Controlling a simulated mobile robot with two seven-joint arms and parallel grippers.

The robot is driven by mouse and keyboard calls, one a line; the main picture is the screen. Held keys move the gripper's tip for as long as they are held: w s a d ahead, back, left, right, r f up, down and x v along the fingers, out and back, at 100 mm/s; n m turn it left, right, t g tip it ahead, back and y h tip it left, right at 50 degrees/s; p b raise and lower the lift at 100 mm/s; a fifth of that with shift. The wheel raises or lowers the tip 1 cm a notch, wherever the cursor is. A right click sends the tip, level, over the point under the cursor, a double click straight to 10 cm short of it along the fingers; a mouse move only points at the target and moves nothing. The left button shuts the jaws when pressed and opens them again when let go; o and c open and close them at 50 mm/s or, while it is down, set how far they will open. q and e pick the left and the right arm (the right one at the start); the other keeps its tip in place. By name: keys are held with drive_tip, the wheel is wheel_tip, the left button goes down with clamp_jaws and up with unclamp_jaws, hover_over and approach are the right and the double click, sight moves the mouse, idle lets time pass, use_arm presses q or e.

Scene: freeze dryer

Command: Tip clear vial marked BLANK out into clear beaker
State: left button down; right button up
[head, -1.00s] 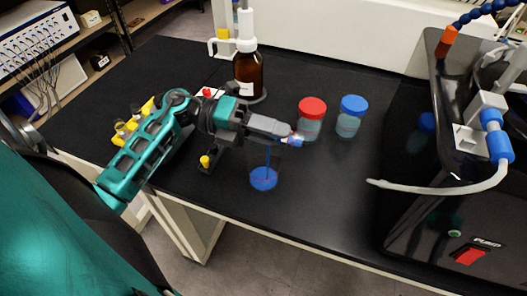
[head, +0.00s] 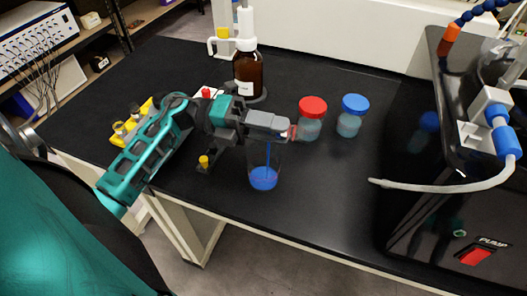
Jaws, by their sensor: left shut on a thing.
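The clear beaker (head: 278,168) stands on the black bench with blue liquid in its bottom. A thin blue line runs down inside it to the liquid; I cannot tell whether it is a stream or a rod. My left gripper (head: 287,132) is above the beaker's back right side, shut on a small vial (head: 293,132). Only a small reddish and pale part of the vial shows at the fingertips. Its BLANK label, mouth and contents cannot be made out. My right gripper is not in view.
A red-capped jar (head: 311,120) and a blue-capped jar (head: 352,118) stand just right of the gripper. A brown bottle (head: 247,75) stands behind. A yellow rack (head: 128,128) is at left. The freeze dryer (head: 440,200) and its pale hose (head: 430,185) are at right.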

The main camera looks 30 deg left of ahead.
use_arm(q)
drive_tip(key=shift+r+h+b, duration=0.1)
drive_tip(key=shift+h+b, duration=0.5)
drive_tip(key=shift+b, duration=0.2)
